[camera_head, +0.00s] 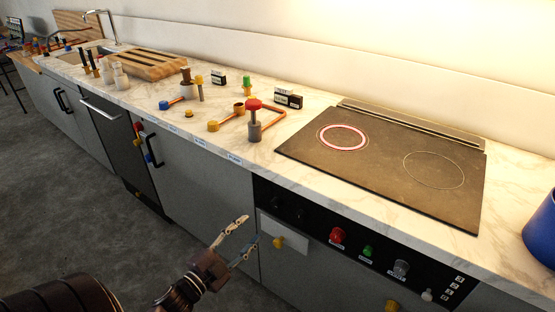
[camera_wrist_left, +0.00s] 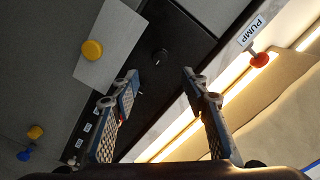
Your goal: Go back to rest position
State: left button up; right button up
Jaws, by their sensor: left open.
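My left gripper (camera_head: 240,243) is in the lower middle of the head view, in front of the counter's cabinet face and below the countertop. Its fingers are apart and nothing is between them. In the left wrist view the open fingers (camera_wrist_left: 158,112) point toward the dark control panel. A yellow knob (camera_wrist_left: 92,50) on a pale plate is at the upper left there, and a red knob (camera_wrist_left: 260,60) beside a PUMP label is at the right. My right gripper is in neither view.
The marble countertop (camera_head: 320,185) holds a black cooktop (camera_head: 385,160) with one ring glowing red. A red-topped valve (camera_head: 254,120), copper pipes and a wooden rack (camera_head: 150,64) stand left of it. A blue container (camera_head: 541,232) is at the right edge. Grey floor (camera_head: 90,215) is clear at left.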

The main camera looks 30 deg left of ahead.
pick_arm(q)
jog(key=s+d+f+n+g+y, duration=0.1)
jog(key=s+d+f+n+g, duration=0.2)
jog(key=f, duration=0.7)
jog(key=s+f+n+g, duration=0.15)
jog(key=s+f, duration=0.25)
jog(key=f, duration=0.7)
jog(key=s+d+f+n+g+y, duration=0.15)
jog(key=s+f+g, duration=0.25)
jog(key=f, duration=0.6)
jog(key=s+d+f+g, duration=0.2)
jog(key=s+f, duration=0.3)
jog(key=s, duration=0.4)
jog(key=s+d+f+n+g+h, duration=0.1)
jog(key=s+d+f+g, duration=0.2)
jog(key=s, duration=0.6)
jog(key=s+d+f+n+g+h, duration=0.1)
jog(key=s+d+f+g, duration=0.2)
jog(key=s+f, duration=0.6)
jog(key=d, duration=0.2)
jog(key=shift+s+d+f, duration=0.15)
jog(key=shift+d+f, duration=0.1)
jog(key=shift+d, duration=0.1)
